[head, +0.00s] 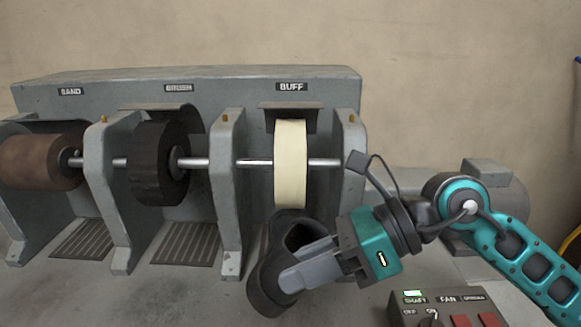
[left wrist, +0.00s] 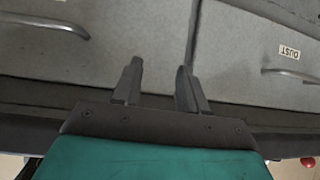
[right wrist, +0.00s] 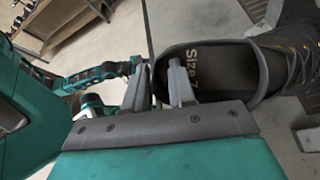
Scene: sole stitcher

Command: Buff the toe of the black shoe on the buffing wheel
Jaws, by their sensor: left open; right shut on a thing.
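The black shoe (head: 264,281) is held in my right gripper (head: 300,272), just in front of and below the cream buffing wheel (head: 291,165) under the BUFF label. In the head view its upper end overlaps the wheel's lower edge; I cannot tell whether they touch. In the right wrist view the right gripper (right wrist: 160,80) is shut on the heel side of the shoe (right wrist: 270,65), whose insole reads "Size 7". My left gripper (left wrist: 160,85) is open and empty, in front of grey cabinet panels; it is not in the head view.
A brown sanding wheel (head: 42,162) and a black brush wheel (head: 160,163) share the shaft to the left. Grey upright brackets (head: 229,190) stand between the bays. A control box (head: 445,306) with switches sits at the front right. A motor housing (head: 490,195) is behind my right arm.

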